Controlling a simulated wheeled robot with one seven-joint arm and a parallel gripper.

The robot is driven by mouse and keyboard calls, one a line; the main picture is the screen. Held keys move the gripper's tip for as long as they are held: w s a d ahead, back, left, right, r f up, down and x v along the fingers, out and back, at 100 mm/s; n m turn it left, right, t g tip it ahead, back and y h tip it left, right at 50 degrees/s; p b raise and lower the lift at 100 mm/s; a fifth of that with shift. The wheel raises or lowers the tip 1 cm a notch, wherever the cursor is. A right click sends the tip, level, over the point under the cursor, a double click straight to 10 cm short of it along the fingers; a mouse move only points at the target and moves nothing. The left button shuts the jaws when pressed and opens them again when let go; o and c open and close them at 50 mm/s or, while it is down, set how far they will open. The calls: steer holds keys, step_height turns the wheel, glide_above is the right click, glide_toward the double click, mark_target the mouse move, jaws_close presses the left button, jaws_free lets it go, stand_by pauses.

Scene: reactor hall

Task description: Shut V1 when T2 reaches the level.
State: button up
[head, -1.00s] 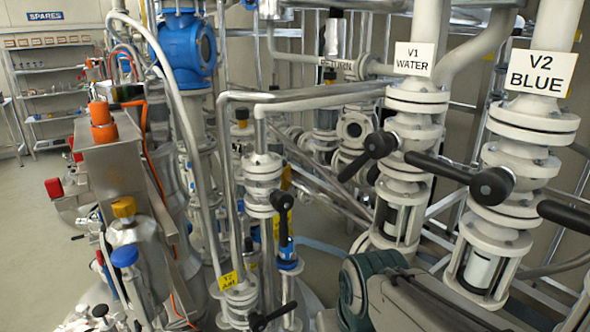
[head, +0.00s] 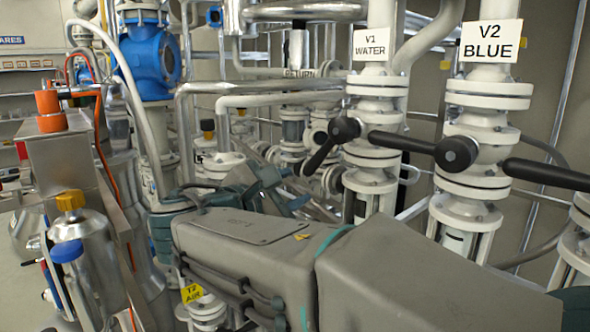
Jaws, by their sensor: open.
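The V1 WATER sign (head: 371,45) hangs on a white flanged pipe right of centre in the head view. Below it is the V1 valve, with a black hub (head: 345,128) and a black lever (head: 319,157) slanting down to the left. The V1 lever stands across the pipe's line at a slant. My grey arm fills the lower middle, in front of the lower pipes. Its teal wrist joints are left of the V1 lever, but I cannot make out the gripper fingers. I cannot identify T2 or its level.
The V2 BLUE sign (head: 490,42) and V2 valve (head: 456,153) stand right of V1; the V2 lever reaches left across V1's pipe. Another black lever (head: 550,174) enters from the right. A metal box with an orange cap (head: 50,111) stands left.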

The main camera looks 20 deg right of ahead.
mark_target(321, 158)
steer(key=shift+n+t+h, duration=0.3)
steer(key=shift+t, duration=0.1)
steer(key=x, duration=0.4)
steer(key=r+p+x, duration=0.1)
steer(key=x, duration=0.3)
steer(key=w+x, duration=0.1)
steer(key=x, duration=0.4)
steer(key=shift+a+r, duration=0.25)
steer(key=shift+r, duration=0.15)
jaws_close()
